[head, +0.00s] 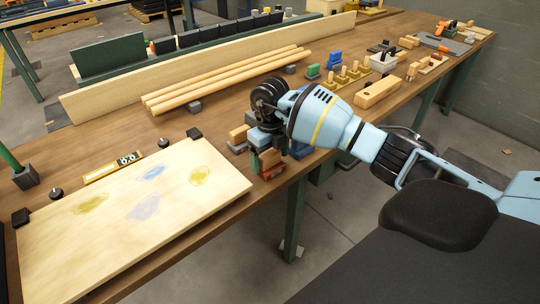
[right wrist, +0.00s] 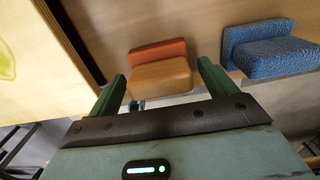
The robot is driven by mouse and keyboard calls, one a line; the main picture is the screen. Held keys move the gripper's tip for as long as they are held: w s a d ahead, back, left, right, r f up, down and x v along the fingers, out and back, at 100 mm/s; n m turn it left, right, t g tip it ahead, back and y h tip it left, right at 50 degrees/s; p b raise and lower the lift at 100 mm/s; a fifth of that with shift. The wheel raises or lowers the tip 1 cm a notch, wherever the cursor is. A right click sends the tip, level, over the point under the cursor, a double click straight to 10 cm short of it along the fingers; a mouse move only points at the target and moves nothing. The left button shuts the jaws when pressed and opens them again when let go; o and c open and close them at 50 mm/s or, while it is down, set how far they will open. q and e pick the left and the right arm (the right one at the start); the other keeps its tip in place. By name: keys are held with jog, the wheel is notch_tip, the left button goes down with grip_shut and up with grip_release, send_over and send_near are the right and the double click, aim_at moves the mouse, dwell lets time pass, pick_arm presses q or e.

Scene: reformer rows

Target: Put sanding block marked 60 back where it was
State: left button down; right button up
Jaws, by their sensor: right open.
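My right gripper (head: 268,150) is low at the front edge of the workbench, its fingers pointing down. In the right wrist view the right gripper (right wrist: 161,88) is open, with its two green fingers apart. A wooden block with an orange-red layer (right wrist: 160,75) lies between and just beyond the fingers; I cannot tell whether they touch it. It also shows in the head view, partly hidden, as a wood-and-red block (head: 270,158). A block with a blue speckled face (right wrist: 272,52) sits to its right in the right wrist view. No number is readable on either block. My left gripper is out of view.
A pale board (head: 130,225) with coloured patches lies at the left on the workbench. Wooden dowels (head: 225,80) lie behind. A long wooden block (head: 377,92) and small tools are to the right.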

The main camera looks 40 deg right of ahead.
aim_at(270, 153)
notch_tip(270, 153, up, 12)
jog(key=shift+r, duration=0.2)
dwell(0.4)
